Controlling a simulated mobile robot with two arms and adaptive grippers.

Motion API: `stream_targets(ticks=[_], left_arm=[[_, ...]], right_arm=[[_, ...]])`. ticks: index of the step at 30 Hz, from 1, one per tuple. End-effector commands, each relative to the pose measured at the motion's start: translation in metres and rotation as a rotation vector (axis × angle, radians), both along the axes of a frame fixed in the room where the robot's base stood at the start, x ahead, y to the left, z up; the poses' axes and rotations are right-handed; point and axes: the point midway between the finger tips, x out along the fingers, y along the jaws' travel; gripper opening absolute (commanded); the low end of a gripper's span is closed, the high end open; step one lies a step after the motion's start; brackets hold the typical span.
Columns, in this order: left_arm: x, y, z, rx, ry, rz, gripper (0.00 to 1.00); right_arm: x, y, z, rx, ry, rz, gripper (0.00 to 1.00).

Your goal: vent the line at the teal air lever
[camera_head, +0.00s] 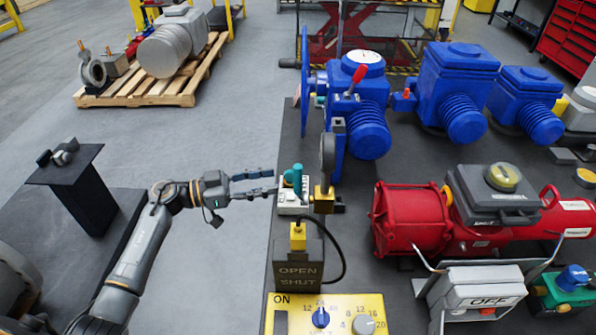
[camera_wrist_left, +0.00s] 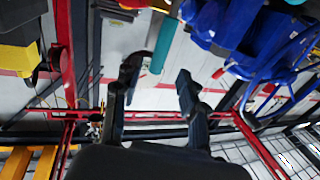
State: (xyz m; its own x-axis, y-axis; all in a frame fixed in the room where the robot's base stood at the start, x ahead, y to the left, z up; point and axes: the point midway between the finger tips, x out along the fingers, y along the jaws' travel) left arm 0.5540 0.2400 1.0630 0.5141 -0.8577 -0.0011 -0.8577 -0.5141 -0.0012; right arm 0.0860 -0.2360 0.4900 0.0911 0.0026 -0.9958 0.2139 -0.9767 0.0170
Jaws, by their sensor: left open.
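The teal air lever (camera_head: 297,177) stands upright on a small pale block (camera_head: 291,204) at the left edge of the dark bench. My left gripper (camera_head: 274,182) comes in from the left at about the lever's height. Its fingers are spread and empty, with the tips just left of the lever. In the left wrist view, the teal lever (camera_wrist_left: 164,44) appears beyond the gap between the open fingers (camera_wrist_left: 158,72), nearer the left finger. Whether a fingertip touches it cannot be told. My right gripper is not in view.
A brass-coloured fitting (camera_head: 323,198) stands close to the right of the lever. An OPEN/SHUT box (camera_head: 298,265) with a black cable and a yellow dial panel (camera_head: 345,312) are in front. Blue actuators (camera_head: 366,100) stand behind. A red actuator (camera_head: 412,222) lies right.

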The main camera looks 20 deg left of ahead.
Motion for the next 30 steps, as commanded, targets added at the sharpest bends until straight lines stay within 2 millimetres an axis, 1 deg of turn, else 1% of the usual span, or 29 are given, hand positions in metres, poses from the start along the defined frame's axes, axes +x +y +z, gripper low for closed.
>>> stream_targets(ticks=[1,3,6,10,16,24,25,26,27,29,30], left_arm=[[0.007,-0.011,0.005,-0.006,-0.001,-0.001,0.42],[0.014,-0.024,0.005,-0.006,-0.002,-0.001,0.42],[0.025,-0.04,0.004,-0.006,-0.001,0.001,0.42],[0.034,-0.057,0.003,-0.004,-0.001,0.001,0.42],[0.041,-0.069,0.0,-0.001,-0.001,0.001,0.42],[0.042,-0.07,0.0,-0.001,-0.001,0.001,0.42],[0.042,-0.069,0.0,-0.001,-0.001,0.001,0.4],[0.042,-0.069,0.0,-0.001,-0.001,0.001,0.34],[0.042,-0.069,0.0,-0.001,-0.001,0.001,0.26],[0.042,-0.069,0.0,-0.001,-0.001,0.001,0.13],[0.042,-0.069,0.0,-0.001,-0.001,0.001,0.05]], right_arm=[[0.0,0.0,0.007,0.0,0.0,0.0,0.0],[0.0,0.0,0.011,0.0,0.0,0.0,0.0],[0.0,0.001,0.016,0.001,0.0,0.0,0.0],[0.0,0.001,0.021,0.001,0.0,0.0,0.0],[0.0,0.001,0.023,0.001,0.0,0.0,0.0],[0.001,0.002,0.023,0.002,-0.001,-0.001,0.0],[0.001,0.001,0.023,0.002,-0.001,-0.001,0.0],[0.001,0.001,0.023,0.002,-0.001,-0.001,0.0],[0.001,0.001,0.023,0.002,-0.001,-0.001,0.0],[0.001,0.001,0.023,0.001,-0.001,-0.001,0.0],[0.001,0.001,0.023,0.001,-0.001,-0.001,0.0]])
